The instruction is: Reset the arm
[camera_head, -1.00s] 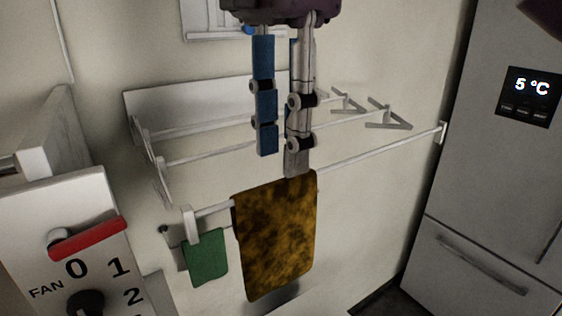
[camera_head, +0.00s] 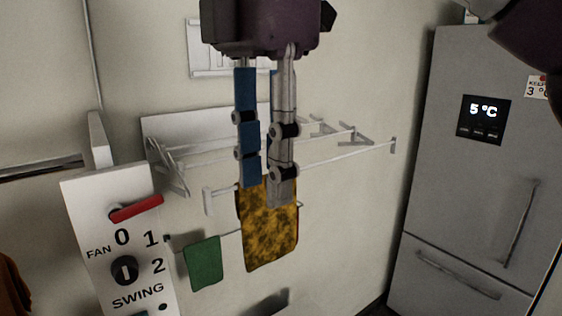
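My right gripper (camera_head: 265,192) hangs down from the top middle, with straight blue and grey fingers pointing downward. Wall shows in the gap between them; they are open and I see nothing held. The fingertips overlap the top of a brown-and-yellow patterned cloth (camera_head: 270,235) in the picture; I cannot tell whether they touch it. The cloth hangs from a rail of the white wall rack (camera_head: 195,130). My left gripper is not in view. A dark purple part of my own body shows at the top right.
A green cloth (camera_head: 203,264) hangs left of the patterned one. A white control panel (camera_head: 85,215) with a fan knob (camera_head: 124,270) and red lever (camera_head: 136,209) stands at the left. A grey fridge (camera_head: 435,190) stands at the right. Wall between rack and fridge is clear.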

